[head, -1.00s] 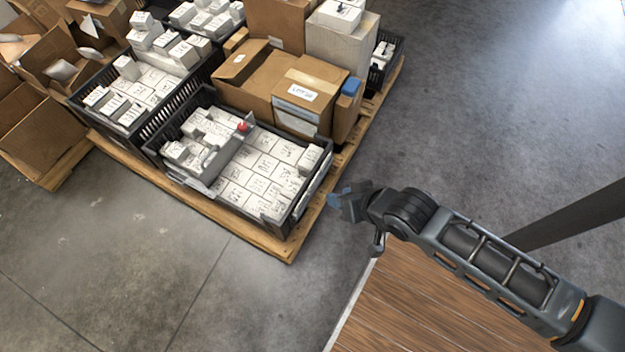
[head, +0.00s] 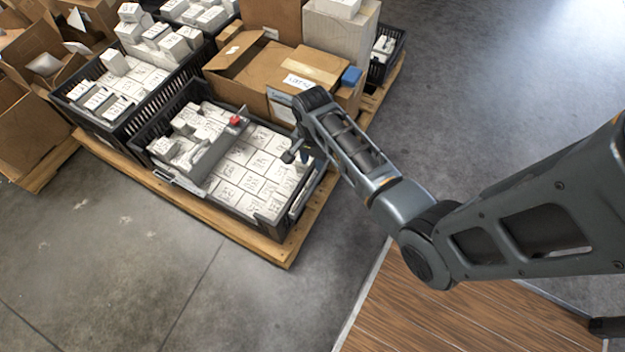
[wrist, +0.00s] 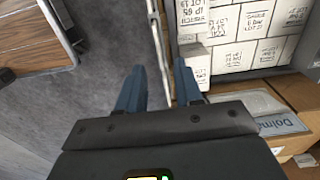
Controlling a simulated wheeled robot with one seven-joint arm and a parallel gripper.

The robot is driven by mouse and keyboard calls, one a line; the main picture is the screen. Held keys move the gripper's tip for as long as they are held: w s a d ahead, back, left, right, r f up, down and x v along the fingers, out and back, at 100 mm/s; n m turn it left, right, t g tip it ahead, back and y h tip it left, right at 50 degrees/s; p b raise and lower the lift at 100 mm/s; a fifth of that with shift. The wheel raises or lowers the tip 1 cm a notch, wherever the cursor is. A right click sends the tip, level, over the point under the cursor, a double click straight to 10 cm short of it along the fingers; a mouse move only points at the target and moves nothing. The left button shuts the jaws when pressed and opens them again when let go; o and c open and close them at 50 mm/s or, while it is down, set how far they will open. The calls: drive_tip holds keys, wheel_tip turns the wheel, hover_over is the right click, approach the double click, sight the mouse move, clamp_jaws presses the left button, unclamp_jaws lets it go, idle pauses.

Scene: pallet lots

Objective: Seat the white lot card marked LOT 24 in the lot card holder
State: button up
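A white card with dark lettering, seemingly LOT 24 (head: 300,82), lies on top of the brown carton behind the front crate. A pale, narrow panel on the right end of the front crate (head: 302,197) may be the lot card holder; I cannot tell for sure. In the wrist view a pale upright strip (wrist: 156,35) runs along the crate's edge. My gripper (wrist: 158,68) has its two blue fingers apart, with that strip showing between them and nothing visibly held. In the head view my gripper (head: 292,155) is above the crate's right end, partly hidden by my arm.
The front crate (head: 235,218) holds white boxes, a grey divider and a small red item (head: 235,120). The brown carton (head: 245,75) has open flaps, and a blue item (head: 351,76) sits at its right. The pallet (head: 285,250) edge borders clear grey floor.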

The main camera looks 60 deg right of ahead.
sight(313, 174)
wheel_tip(313, 174, down, 6)
drive_tip(key=shift+s+a+f+b, duration=0.1)
drive_tip(key=shift+s+a+b, duration=0.05)
drive_tip(key=shift+b, duration=1.1)
clamp_jaws()
